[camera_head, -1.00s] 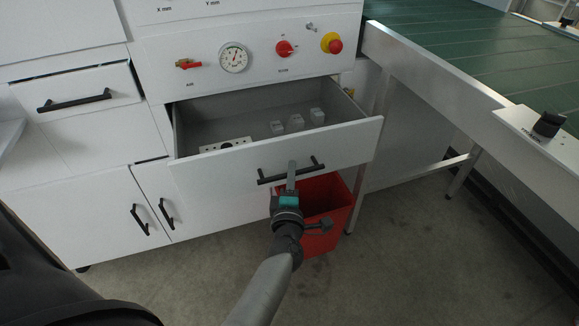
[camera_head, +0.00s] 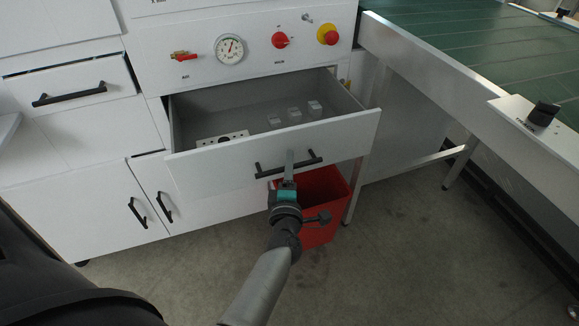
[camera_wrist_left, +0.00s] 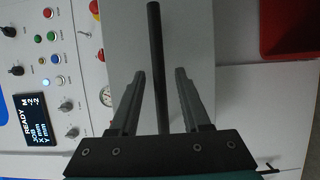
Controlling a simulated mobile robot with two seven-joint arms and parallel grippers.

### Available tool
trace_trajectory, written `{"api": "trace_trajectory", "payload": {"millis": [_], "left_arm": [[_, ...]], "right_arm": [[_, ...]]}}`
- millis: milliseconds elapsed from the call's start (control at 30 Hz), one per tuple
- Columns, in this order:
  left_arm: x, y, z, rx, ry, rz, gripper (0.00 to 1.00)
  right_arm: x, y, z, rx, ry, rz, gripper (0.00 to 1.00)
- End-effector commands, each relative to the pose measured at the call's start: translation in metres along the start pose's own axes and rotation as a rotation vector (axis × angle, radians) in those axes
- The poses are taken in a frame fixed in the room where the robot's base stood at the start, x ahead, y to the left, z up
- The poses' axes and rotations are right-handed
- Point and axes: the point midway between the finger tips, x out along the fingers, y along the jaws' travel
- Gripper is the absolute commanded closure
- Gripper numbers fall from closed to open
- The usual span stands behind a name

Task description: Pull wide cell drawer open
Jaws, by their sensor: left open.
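The wide drawer (camera_head: 280,142) is pulled out from the white cabinet, with its grey inside showing. Its black bar handle (camera_head: 262,170) runs across the drawer front. My left gripper (camera_head: 289,158) is at the middle of this handle. In the left wrist view, the two fingers of the gripper (camera_wrist_left: 161,74) stand apart, with the handle bar (camera_wrist_left: 154,35) running between them. A gap shows on each side of the bar, so the fingers do not visibly clamp it. My right gripper is not in view.
Several small clear blocks (camera_head: 294,112) and a white holed plate (camera_head: 222,139) lie in the drawer. A red bin (camera_head: 325,190) stands below its right side. A green-topped table (camera_head: 450,40) is at the right. The floor in front is clear.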

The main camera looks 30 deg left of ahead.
Motion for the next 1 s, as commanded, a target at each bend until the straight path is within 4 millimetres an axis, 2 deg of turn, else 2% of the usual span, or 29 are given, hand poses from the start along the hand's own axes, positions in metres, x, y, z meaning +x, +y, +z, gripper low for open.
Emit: {"api": "trace_trajectory", "payload": {"millis": [167,300,600,1000], "left_arm": [[-0.010,0.000,0.000,0.002,0.000,-0.002,0.53],[-0.030,0.001,0.000,0.001,-0.001,-0.004,0.53],[-0.069,0.001,0.000,0.001,0.000,-0.001,0.53],[-0.075,0.000,0.000,-0.001,0.000,0.000,0.53]], "right_arm": [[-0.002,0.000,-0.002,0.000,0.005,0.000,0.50],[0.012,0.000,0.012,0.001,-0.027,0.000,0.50],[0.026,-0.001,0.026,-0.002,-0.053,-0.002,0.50],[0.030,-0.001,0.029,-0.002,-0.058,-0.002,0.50]]}}
